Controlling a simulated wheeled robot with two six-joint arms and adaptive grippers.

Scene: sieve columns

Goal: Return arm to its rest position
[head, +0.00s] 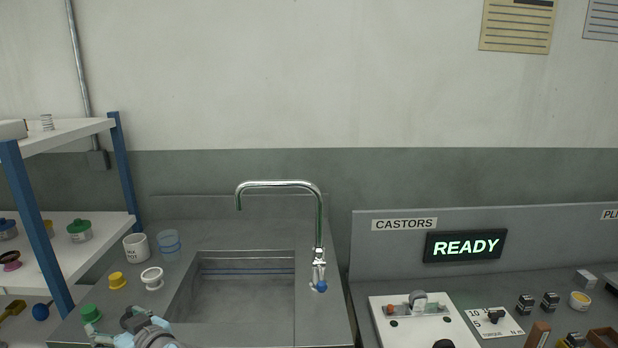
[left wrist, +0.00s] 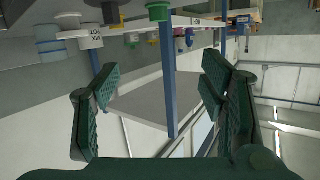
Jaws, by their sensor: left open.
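My left gripper (head: 125,332) shows at the bottom edge of the head view, low in front of the sink counter. In the left wrist view my left gripper (left wrist: 160,75) has its two dark green fingers spread wide, with nothing between them. Behind them that view shows a shelf with blue posts (left wrist: 168,80), apart from the fingers. Most of my left arm is cut off by the bottom of the head view. My right gripper is in neither view.
The steel sink (head: 240,300) has a tall tap (head: 319,220). A blue-posted shelf (head: 125,170) rises at left; a lit READY sign (head: 465,246) is at right.

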